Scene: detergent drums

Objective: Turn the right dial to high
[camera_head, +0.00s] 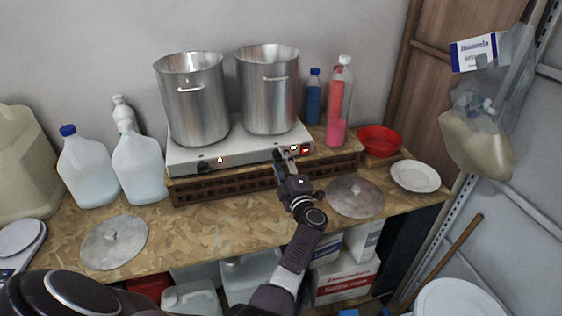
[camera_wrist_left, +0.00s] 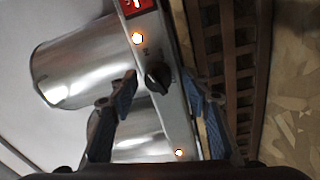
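A white two-burner hot plate (camera_head: 240,150) stands on a low brown slatted crate on the workbench. Its right dial (camera_wrist_left: 157,76) is black and shows in the left wrist view between my fingers; in the head view my gripper mostly covers it. My left gripper (camera_head: 281,158) is at the plate's front face. In the wrist view the blue-grey fingers of the same gripper (camera_wrist_left: 162,88) are apart, one on each side of the dial, with visible gaps. I cannot read the dial's setting. The left dial (camera_head: 203,166) is free. My right gripper is out of view.
Two steel pots (camera_head: 192,98) (camera_head: 268,90) stand on the burners. A red switch (camera_head: 305,150) and lit lamps are on the front panel. A pink bottle (camera_head: 337,125) stands at the right. Round metal lids (camera_head: 115,242) (camera_head: 355,197) lie on the bench.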

